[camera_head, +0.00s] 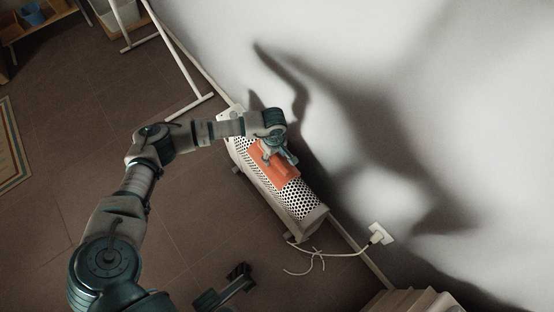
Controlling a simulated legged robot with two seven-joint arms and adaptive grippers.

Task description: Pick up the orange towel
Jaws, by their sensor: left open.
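The orange towel (286,170) lies over the top of a white perforated heater (305,200) that stands against the wall. My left gripper (287,158) is open right above the towel, pointing down at it. The gripper hides part of the towel, and I cannot tell whether its fingers touch the cloth. My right gripper (225,288) shows only in part at the bottom edge, low over the floor and away from the heater. I cannot tell how its fingers stand.
The heater's cord runs to a wall socket (379,234). A white rack frame (180,65) and a shelf with a blue bucket (32,14) stand at the upper left. A striped rug (12,150) lies at the left. The brown floor in front of the heater is clear.

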